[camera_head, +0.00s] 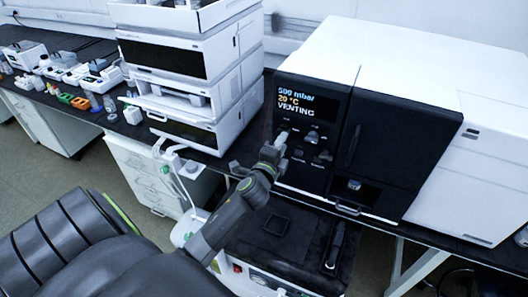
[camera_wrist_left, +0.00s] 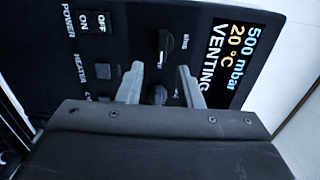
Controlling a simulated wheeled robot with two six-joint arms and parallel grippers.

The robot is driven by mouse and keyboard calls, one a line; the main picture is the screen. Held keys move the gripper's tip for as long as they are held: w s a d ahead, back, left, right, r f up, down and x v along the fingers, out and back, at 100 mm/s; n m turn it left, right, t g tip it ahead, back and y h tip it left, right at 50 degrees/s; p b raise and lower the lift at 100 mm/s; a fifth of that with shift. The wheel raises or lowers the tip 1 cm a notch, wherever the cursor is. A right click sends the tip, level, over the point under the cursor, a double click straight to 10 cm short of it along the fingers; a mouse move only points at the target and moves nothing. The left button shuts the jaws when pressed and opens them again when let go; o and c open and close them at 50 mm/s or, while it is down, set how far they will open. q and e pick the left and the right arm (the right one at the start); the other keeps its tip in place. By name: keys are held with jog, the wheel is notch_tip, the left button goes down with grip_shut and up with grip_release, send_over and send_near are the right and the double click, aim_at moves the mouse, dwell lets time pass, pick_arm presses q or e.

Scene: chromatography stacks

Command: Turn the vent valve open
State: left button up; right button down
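The oven-like instrument's black control panel (camera_head: 306,170) faces me, its display (camera_head: 303,102) reading 500 mbar, 20 °C, VENTING. The display (camera_wrist_left: 228,56) also shows sideways in the left wrist view. My left gripper (camera_head: 281,141) is at the panel's left part, below the display. In the left wrist view its two fingers (camera_wrist_left: 160,68) are spread apart. A dark round knob (camera_wrist_left: 158,94) shows between them, partly hidden by the gripper body; contact cannot be told. Another dark knob (camera_wrist_left: 166,46) with a light mark is just beyond the fingertips. The knob labels are too small to read surely. My right gripper is not in view.
Power buttons (camera_wrist_left: 97,22) and a heater switch sit on the same panel. A dark door (camera_head: 388,150) is right of the panel. A white stack of modules (camera_head: 190,60) stands close on the left. A black handled object (camera_head: 336,244) lies in front, below the panel.

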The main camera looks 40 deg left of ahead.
pick_arm(q)
jog(key=b+v, duration=0.1)
jog(key=v, duration=1.3)
jog(key=shift+a+b, duration=0.2)
jog(key=shift+b, duration=0.2)
jog(key=shift+f, duration=0.1)
